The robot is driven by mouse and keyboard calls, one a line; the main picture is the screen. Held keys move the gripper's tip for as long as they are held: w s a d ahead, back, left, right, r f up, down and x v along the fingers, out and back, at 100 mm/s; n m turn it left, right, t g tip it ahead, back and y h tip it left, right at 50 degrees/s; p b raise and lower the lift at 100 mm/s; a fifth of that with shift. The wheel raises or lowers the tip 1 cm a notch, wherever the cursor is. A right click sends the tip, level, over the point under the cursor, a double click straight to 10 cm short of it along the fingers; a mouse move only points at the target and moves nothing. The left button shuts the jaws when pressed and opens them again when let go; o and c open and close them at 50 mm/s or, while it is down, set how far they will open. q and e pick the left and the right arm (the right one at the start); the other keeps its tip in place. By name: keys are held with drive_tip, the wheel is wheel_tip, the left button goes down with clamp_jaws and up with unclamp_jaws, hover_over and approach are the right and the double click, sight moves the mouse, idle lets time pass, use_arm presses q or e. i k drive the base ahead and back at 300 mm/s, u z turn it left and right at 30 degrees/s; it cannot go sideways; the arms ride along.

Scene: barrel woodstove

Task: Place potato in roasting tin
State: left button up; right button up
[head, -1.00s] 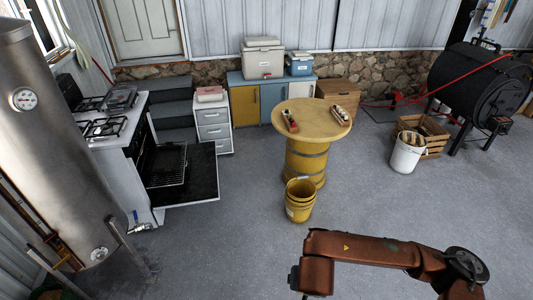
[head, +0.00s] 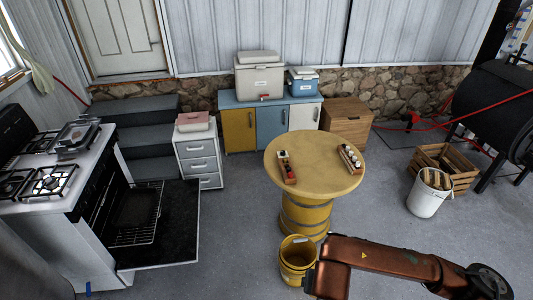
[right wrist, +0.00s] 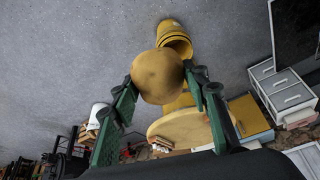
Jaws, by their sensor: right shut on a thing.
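A round tan potato (right wrist: 158,76) is between the green fingers of my right gripper (right wrist: 160,84) in the right wrist view. The fingers are shut on it from both sides, clear of the floor. A grey metal tin (head: 78,133), which looks like the roasting tin, sits on the hob of the white stove (head: 45,190) at left in the head view. Its inside is too small to make out. My right arm crosses the bottom right of the head view, but its gripper does not show there. My left gripper is in neither view.
The oven door (head: 165,235) hangs open into the room. A round yellow table (head: 315,165) with two small trays stands mid-room, yellow buckets (head: 297,262) before it. A white drawer unit (head: 198,152) stands beyond the stove. Grey floor between the oven door and table is free.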

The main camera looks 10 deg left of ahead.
sight(134, 215)
drive_tip(key=u, duration=0.4)
drive_tip(key=i, duration=1.35)
drive_tip(key=u, duration=1.8)
drive_tip(key=i, duration=0.95)
drive_tip(key=u, duration=0.75)
